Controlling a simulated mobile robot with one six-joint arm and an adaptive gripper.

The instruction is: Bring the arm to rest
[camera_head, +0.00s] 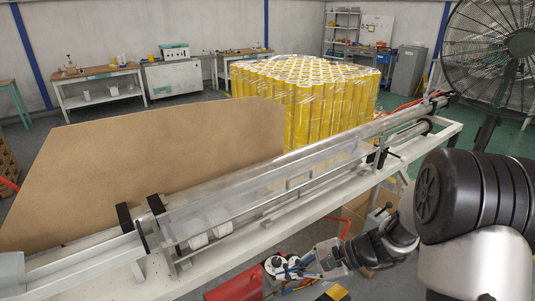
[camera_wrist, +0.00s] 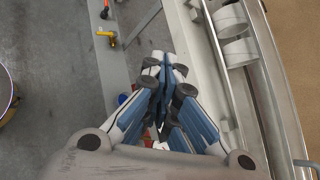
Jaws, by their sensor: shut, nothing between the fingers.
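My gripper (camera_head: 280,266) is low in front of the long machine in the head view, left of my arm's dark joints. In the wrist view my gripper (camera_wrist: 165,62) has its blue-padded fingers together, with nothing held between them. It is over the near side of the machine's white frame, apart from the white rolls. My arm comes in from the right of the head view and bends low toward the gripper.
The machine's white frame (camera_head: 370,180) runs diagonally behind my gripper, with white rolls (camera_head: 213,222) in its trough. They also show in the wrist view (camera_wrist: 240,52). A yellow-handled valve (camera_wrist: 111,40) lies left of the fingers. Wrapped yellow rolls (camera_head: 305,105) and a fan (camera_head: 500,50) stand behind.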

